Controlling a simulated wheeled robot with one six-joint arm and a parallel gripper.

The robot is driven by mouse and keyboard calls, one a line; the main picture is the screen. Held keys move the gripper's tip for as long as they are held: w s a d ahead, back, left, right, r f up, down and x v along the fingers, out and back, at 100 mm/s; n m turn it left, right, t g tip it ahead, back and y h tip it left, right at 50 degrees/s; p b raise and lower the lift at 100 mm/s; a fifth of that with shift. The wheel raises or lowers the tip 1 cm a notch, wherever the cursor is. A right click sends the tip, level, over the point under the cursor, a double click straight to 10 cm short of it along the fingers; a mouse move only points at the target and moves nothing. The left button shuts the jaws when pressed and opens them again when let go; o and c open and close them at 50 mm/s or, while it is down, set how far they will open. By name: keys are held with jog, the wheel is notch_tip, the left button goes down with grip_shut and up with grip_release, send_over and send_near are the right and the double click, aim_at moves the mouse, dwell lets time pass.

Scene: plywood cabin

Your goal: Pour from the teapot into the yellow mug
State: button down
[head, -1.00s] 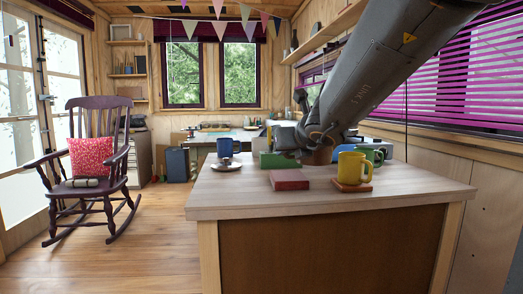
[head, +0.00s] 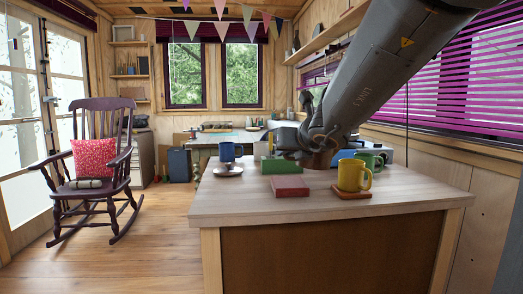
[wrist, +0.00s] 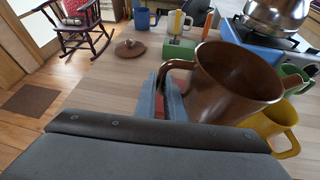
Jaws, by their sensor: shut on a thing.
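The brown teapot (wrist: 235,85) has no lid on and its open mouth faces the wrist camera. My gripper (wrist: 168,98) is shut on its handle at the pot's left side. In the head view my gripper (head: 305,152) is at the back of the table, with part of the teapot (head: 322,159) showing below it. I cannot tell whether the pot touches the table. The yellow mug (head: 353,176) stands upright on a small brown coaster, nearer the front and right of the pot. In the wrist view the yellow mug (wrist: 276,127) is partly hidden below the spout side.
A blue mug (head: 227,152) is at the back left. A brown lid (wrist: 130,48) lies on the table. A metal kettle (wrist: 275,14) stands beyond.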

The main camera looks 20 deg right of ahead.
jog(key=shift+m+y, duration=0.6)
jog(key=shift+m, duration=0.2)
notch_tip(320, 180, up, 5)
jog(key=p, duration=0.6)
jog(key=shift+a+f, duration=0.1)
jog(key=shift+f, duration=0.1)
jog(key=shift+f+b, duration=0.45)
jog(key=shift+b, duration=0.25)
jog(key=shift+f+n+h+b, duration=0.35)
jog(key=shift+f+b, duration=0.3)
jog(key=shift+b, duration=0.45)
jog(key=shift+f, duration=0.1)
jog(key=shift+r+m+p, duration=0.45)
jog(key=shift+r+p, duration=1.1)
jog(key=shift+p, duration=0.5)
dwell(2.2)
